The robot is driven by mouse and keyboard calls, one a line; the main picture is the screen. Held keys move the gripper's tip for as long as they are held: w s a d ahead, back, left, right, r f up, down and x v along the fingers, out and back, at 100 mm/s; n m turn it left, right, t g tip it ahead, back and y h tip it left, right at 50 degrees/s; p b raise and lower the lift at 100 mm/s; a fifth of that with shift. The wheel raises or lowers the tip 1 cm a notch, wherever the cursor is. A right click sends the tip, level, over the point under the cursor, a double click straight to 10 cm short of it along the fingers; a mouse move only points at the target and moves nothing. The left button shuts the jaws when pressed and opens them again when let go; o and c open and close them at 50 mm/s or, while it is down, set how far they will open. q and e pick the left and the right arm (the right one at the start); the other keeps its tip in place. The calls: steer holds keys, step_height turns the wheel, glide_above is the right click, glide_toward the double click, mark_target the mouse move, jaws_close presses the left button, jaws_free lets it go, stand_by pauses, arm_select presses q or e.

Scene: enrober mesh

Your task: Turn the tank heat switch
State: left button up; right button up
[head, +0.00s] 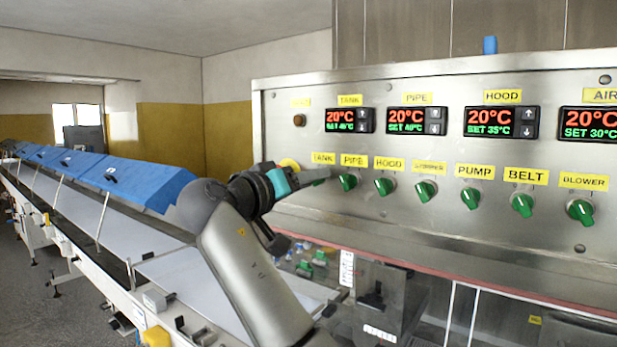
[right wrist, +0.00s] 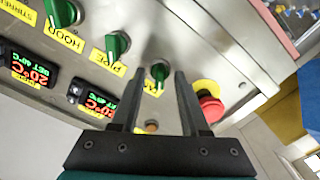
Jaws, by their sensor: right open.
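The tank heat switch is a green knob (right wrist: 160,72) on the steel control panel (head: 420,235), and it shows clearly in the right wrist view. Its yellow TANK label (head: 323,158) shows in the head view, where my gripper hides the knob. My right gripper (head: 318,175) is open at the panel. In the right wrist view its two fingers (right wrist: 160,76) stand on either side of the knob; I cannot tell whether they touch it. The tank display (head: 349,120) reads 20°C in red. My left gripper is out of view.
The PIPE knob (head: 348,181) is close to the right of my gripper, with the HOOD knob (head: 384,186) and several more beyond. A red emergency stop (right wrist: 209,105) on a yellow base is beside one finger. A conveyor with blue covers (head: 140,180) runs along the left.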

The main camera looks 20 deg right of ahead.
jaws_close()
stand_by(0.3)
stand_by(0.3)
steer(key=shift+m+b, duration=3.75)
steer(key=shift+m, duration=2.25)
jaws_free()
